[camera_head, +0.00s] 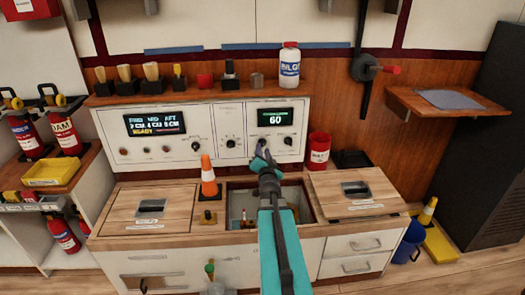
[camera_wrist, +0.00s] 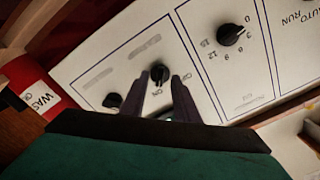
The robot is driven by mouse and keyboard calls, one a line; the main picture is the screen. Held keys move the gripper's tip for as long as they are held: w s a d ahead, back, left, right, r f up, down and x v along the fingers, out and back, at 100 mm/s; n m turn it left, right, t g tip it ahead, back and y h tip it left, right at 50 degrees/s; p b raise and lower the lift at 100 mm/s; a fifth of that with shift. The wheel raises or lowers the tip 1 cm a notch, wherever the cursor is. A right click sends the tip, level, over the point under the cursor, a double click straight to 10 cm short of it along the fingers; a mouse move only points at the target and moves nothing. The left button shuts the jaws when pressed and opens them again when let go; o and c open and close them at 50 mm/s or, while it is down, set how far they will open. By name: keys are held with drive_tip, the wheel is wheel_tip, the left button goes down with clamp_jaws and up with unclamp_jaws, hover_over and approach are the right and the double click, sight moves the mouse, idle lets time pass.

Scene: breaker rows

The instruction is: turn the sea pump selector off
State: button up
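A white control panel (camera_head: 210,105) stands at the back of the counter, with several black knobs and small displays. In the wrist view, a small black selector knob (camera_wrist: 158,73) shows between my fingertips, with small lettering around it. The lettering is too blurred to tell which one is the sea pump selector or its exact setting. My gripper (camera_head: 260,149) is at the panel's right section, below the display reading 60. In the wrist view, my gripper's two dark fingers (camera_wrist: 161,78) are apart on either side of that knob; I cannot tell whether they touch it.
A second black knob (camera_wrist: 113,101) and a numbered dial (camera_wrist: 230,34) lie close to the fingers. A red bin (camera_head: 318,149) stands right of the panel. An orange cone (camera_head: 208,175) stands on the counter. A white bottle (camera_head: 289,66) stands on the shelf above.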

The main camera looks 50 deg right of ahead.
sight(262, 144)
drive_tip(key=shift+x, duration=1.1)
clamp_jaws()
